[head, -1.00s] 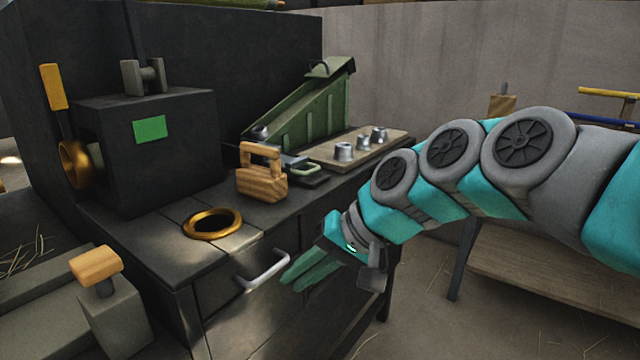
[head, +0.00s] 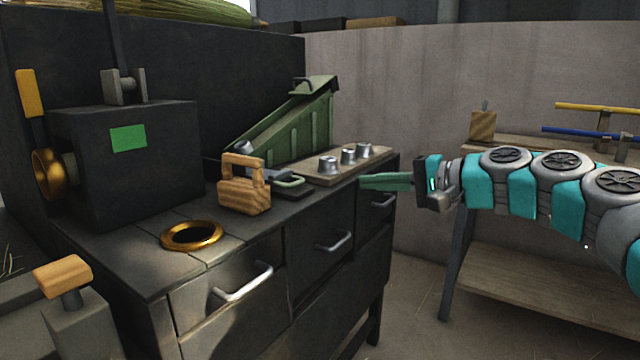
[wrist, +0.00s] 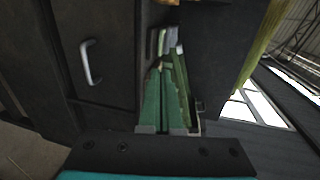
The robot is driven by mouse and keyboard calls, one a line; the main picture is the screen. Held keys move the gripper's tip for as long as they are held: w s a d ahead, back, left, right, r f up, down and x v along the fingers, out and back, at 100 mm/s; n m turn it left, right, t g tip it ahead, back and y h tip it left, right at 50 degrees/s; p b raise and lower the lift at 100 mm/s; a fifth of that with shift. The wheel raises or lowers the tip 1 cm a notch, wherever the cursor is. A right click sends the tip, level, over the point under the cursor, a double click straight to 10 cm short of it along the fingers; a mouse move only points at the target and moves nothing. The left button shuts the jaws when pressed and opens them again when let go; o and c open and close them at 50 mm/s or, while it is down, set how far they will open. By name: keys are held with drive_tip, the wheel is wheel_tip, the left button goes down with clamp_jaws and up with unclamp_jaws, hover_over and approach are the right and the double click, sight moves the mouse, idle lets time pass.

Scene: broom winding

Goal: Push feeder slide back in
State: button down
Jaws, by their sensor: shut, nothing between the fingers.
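The green feeder (head: 310,122) with its sloped chute stands at the back of the dark bench. In the wrist view the shut fingers (wrist: 167,68) point at the bench; the slide cannot be told clearly there.
A board (head: 335,172) with three metal cups lies between the slide and my gripper in the picture. A wooden block with a handle (head: 244,196) stands left of the slide. A gold ring (head: 192,235) lies nearer. Drawer handles (head: 243,283) jut from the bench front.

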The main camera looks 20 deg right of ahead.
sight(300, 183)
drive_tip(key=x, duration=1.4)
drive_tip(key=shift+s+f, duration=0.1)
drive_tip(key=p+x, duration=0.1)
drive_tip(key=x, duration=0.3)
drive_tip(key=r+p+x, duration=0.1)
drive_tip(key=x, duration=0.4)
drive_tip(key=r+p+x, duration=0.1)
drive_tip(key=x, duration=0.3)
drive_tip(key=shift+w+a+r, duration=0.25)
drive_tip(key=shift+w+a, duration=0.05)
drive_tip(key=shift+w, duration=0.2)
drive_tip(key=shift+s+d, duration=0.15)
drive_tip(key=shift+s, duration=0.05)
drive_tip(key=v, duration=1.3)
drive_tip(key=shift+s+d+r, duration=0.2)
drive_tip(key=shift+s+r, duration=0.05)
